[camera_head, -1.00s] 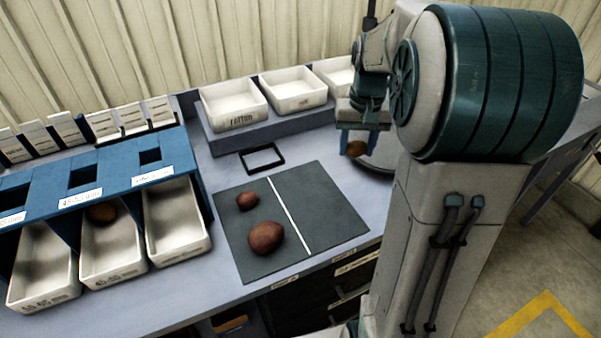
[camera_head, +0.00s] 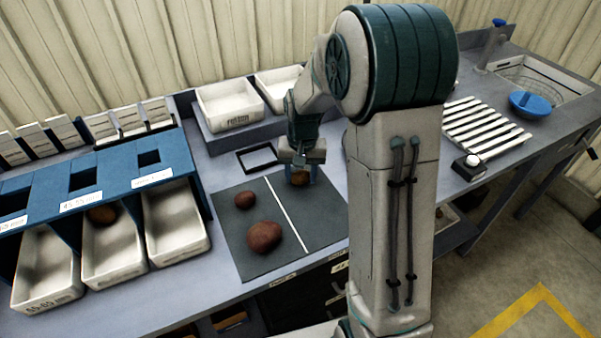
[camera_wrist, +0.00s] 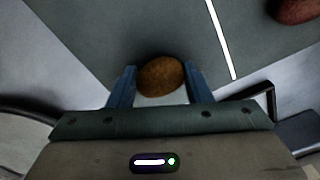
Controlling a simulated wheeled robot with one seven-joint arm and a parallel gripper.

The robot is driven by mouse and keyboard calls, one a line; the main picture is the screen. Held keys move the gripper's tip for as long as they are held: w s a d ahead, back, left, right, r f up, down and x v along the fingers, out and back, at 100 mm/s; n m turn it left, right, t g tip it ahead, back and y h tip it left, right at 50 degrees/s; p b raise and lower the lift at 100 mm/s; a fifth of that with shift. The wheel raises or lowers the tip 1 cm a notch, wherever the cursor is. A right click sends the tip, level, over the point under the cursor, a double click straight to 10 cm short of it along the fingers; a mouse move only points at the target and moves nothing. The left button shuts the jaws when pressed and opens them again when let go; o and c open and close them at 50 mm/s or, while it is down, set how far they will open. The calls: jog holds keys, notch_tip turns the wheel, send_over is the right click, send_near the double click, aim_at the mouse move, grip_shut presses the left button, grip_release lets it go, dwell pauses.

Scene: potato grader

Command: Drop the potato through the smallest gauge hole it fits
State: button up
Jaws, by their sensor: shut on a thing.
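My gripper (camera_head: 300,177) is shut on a brown potato (camera_head: 299,179), over the right part of the dark mat near its back edge. In the wrist view the potato (camera_wrist: 161,76) sits between the two blue fingers (camera_wrist: 158,88). The blue gauge board (camera_head: 105,175) at the left has several square holes with size labels. The hole at its right end (camera_head: 149,158) looks smallest. White bins (camera_head: 178,222) stand under the board. A potato (camera_head: 102,214) lies in the middle visible bin.
Two reddish potatoes, one large (camera_head: 264,237) and one small (camera_head: 244,200), lie on the mat (camera_head: 262,270) left of its white line. A black square frame (camera_head: 257,159) lies behind the mat. White trays (camera_head: 229,104) stand on a raised shelf. A slatted rack (camera_head: 485,130) is at right.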

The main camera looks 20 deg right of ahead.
aim_at(302, 173)
jog(key=shift+f, duration=0.2)
jog(key=o, duration=1)
notch_tip(302, 173, up, 12)
jog(key=s+n+t, duration=0.1)
jog(key=s, duration=0.6)
jog(key=s+n+t, duration=0.1)
jog(key=s, duration=0.6)
jog(key=s+t, duration=0.1)
jog(key=s, duration=0.6)
jog(key=shift+a+r+n, duration=0.1)
jog(key=shift+a+n, duration=0.15)
jog(key=shift+n, duration=0.15)
